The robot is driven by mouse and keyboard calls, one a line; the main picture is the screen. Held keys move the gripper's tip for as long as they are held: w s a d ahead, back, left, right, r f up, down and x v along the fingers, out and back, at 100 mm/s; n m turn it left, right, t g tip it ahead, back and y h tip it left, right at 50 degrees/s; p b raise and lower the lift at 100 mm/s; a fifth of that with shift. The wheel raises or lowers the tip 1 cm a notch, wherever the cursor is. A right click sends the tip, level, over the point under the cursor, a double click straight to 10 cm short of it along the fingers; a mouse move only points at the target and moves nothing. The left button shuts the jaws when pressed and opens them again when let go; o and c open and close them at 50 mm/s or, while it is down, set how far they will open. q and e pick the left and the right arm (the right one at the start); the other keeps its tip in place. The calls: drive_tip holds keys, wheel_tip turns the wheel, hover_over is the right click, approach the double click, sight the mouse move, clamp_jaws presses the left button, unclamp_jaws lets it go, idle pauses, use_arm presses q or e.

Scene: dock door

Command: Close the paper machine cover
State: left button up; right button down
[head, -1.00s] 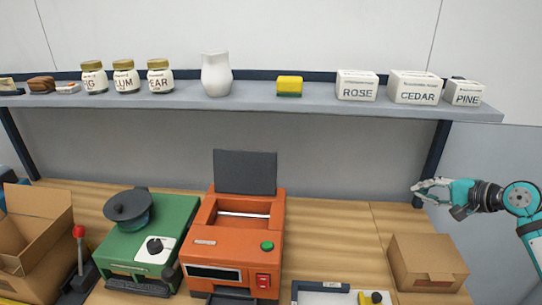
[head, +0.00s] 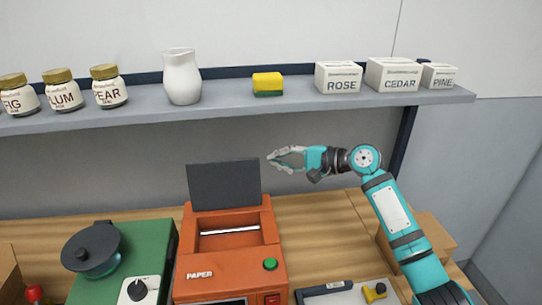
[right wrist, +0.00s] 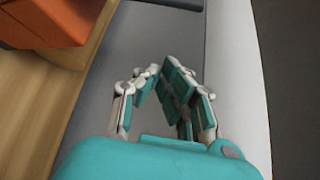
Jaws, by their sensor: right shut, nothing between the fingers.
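The orange paper machine (head: 228,262) stands on the wooden bench, marked PAPER, with a green button and a red switch on its front. Its dark grey cover (head: 223,185) stands upright, open, at the back of the machine. The open bay with a pale roller shows below it. My right gripper (head: 271,161) is shut and empty, just right of the cover's upper right edge. In the right wrist view the right gripper (right wrist: 160,75) has its fingertips together, and part of the orange machine (right wrist: 45,20) shows at upper left. My left gripper is not in view.
A green machine (head: 125,260) with a dark round top stands left. A clipboard-like tray (head: 325,288) and a cardboard box (head: 432,232) are to the right. The shelf (head: 225,104) above holds jars, a pitcher (head: 182,78), a sponge and boxes.

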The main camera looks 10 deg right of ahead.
sight(250, 161)
drive_tip(key=p+x, duration=0.2)
drive_tip(key=x, duration=0.6)
drive_tip(key=s, duration=0.1)
drive_tip(key=s+r+p, duration=0.1)
drive_tip(key=s+a+p, duration=0.1)
drive_tip(key=shift+s+a+r, duration=0.1)
drive_tip(key=shift+s+r, duration=0.15)
drive_tip(key=shift+r, duration=0.15)
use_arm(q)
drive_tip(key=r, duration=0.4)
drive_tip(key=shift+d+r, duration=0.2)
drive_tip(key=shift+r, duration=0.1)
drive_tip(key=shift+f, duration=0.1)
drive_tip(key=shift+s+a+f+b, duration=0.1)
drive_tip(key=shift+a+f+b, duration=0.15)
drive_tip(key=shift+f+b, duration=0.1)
use_arm(e)
drive_tip(key=shift+s+r+t, duration=0.2)
drive_tip(key=shift+s+t, duration=0.1)
